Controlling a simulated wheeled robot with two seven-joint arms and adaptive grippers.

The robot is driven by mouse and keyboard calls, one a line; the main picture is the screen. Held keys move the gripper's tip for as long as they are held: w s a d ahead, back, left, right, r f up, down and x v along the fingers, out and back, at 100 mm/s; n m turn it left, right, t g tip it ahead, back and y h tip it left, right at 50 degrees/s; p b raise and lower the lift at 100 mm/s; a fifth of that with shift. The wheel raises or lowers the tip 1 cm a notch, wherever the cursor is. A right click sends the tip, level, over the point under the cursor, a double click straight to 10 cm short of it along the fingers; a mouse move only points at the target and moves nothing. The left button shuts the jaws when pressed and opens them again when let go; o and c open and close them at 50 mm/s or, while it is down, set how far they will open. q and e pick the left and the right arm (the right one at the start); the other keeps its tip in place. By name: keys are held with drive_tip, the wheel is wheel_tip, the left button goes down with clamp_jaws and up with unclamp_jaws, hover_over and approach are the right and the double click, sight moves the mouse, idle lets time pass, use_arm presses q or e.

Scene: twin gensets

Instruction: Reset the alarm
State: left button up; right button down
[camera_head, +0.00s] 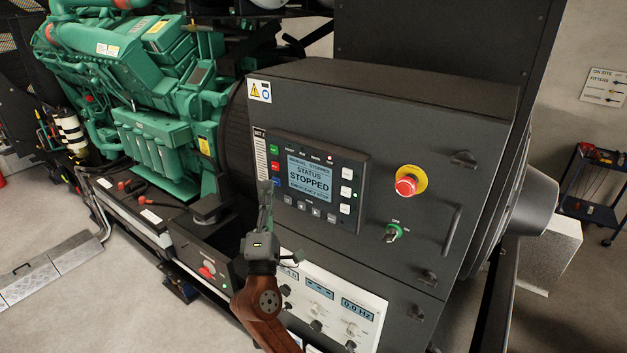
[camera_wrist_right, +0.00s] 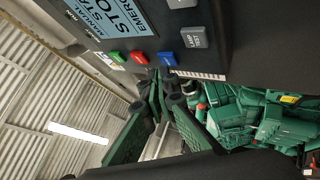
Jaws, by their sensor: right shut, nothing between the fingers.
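The controller module (camera_head: 352,160) sits on the dark cabinet face. Its screen (camera_head: 310,180) reads MANUAL STOPPED, STATUS STOPPED, EMERGENCY STOP. Along its left edge are a green button (camera_head: 274,149), a red button (camera_head: 275,166) and a blue button (camera_wrist_right: 167,58). My left gripper is out of view.
A white meter panel (camera_head: 330,310) lies below. The green engine (camera_head: 150,90) stands left. A dark cart (camera_head: 592,190) stands far right.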

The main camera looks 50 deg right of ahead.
drive_tip(key=shift+d, duration=0.45)
idle(0.5)
drive_tip(key=shift+a, duration=0.9)
drive_tip(key=a, duration=0.6)
drive_tip(key=shift+s+b, duration=0.3)
idle(0.6)
